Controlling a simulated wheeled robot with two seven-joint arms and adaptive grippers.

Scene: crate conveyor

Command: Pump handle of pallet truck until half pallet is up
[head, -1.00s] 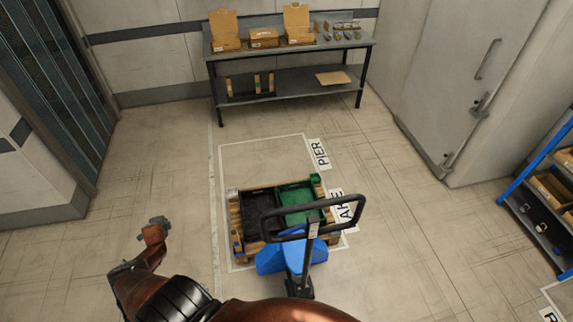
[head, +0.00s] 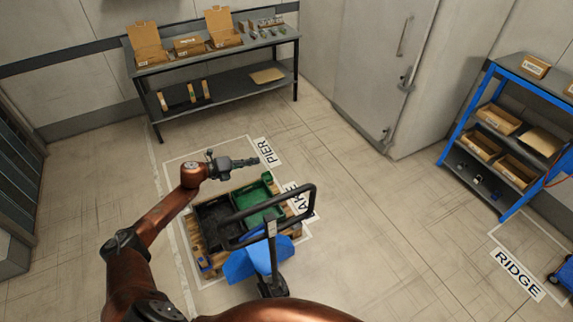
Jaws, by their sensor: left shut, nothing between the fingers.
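The blue pallet truck (head: 243,266) stands in front of me in the head view, with its black loop handle (head: 311,206) raised above it. The wooden half pallet (head: 203,262) sits at the truck, carrying a black crate (head: 205,217) and a green crate (head: 266,188). I cannot tell how far the pallet is off the floor. My left gripper (head: 266,160) is shut and empty. It shows beyond the crates, near the PIER label and apart from the handle. My right gripper is not in view.
A grey workbench (head: 200,60) with cardboard boxes stands along the back wall. A blue shelf rack (head: 455,132) with boxes is at the right. The floor (head: 390,240) right of the truck is clear.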

